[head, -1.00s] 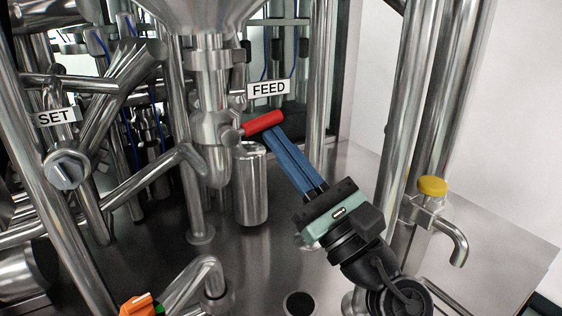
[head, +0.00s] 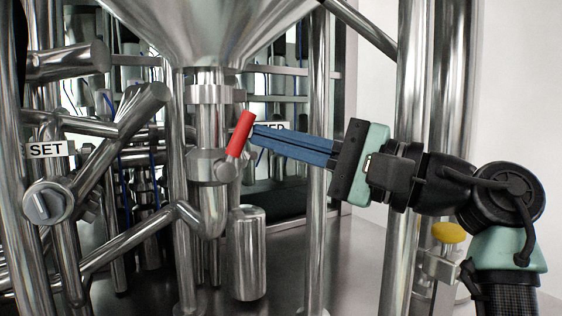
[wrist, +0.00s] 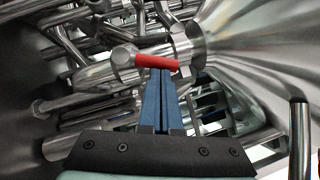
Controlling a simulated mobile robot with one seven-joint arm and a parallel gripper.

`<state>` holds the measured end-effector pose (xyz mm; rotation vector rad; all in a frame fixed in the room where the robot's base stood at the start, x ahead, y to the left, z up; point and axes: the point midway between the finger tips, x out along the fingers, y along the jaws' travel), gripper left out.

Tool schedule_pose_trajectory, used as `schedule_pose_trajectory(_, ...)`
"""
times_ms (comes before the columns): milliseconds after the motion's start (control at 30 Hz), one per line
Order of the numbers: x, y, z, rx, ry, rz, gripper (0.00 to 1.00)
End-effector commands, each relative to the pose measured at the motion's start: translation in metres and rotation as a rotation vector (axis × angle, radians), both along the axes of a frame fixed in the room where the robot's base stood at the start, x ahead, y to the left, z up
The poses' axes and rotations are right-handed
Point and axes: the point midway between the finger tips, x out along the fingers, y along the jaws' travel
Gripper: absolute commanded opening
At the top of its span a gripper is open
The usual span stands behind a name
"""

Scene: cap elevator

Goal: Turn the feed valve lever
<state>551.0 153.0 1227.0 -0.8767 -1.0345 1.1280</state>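The feed valve lever has a red handle (head: 240,133) on a metal valve body (head: 205,165) below the large funnel. In the head view the handle points steeply up and a little right. It also shows in the wrist view (wrist: 157,63), lying across the fingertips. My gripper (head: 255,135) reaches in from the right, its two long blue fingers side by side with only a thin line between them. The tips are at the right side of the handle and appear to touch it; the handle is not between them. The FEED label (head: 278,126) is partly hidden behind the fingers.
A SET label (head: 47,150) and a round knob (head: 48,203) are at the left. Upright posts (head: 318,215) stand close behind and around my arm. A yellow-topped tap (head: 449,232) is at lower right.

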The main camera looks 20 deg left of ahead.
Motion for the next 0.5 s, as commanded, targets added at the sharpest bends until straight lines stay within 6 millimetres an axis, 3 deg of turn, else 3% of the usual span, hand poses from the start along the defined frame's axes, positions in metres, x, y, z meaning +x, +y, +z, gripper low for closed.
schedule_pose_trajectory(500,-0.012,0.01,0.016,-0.208,-0.265,0.0,0.0)
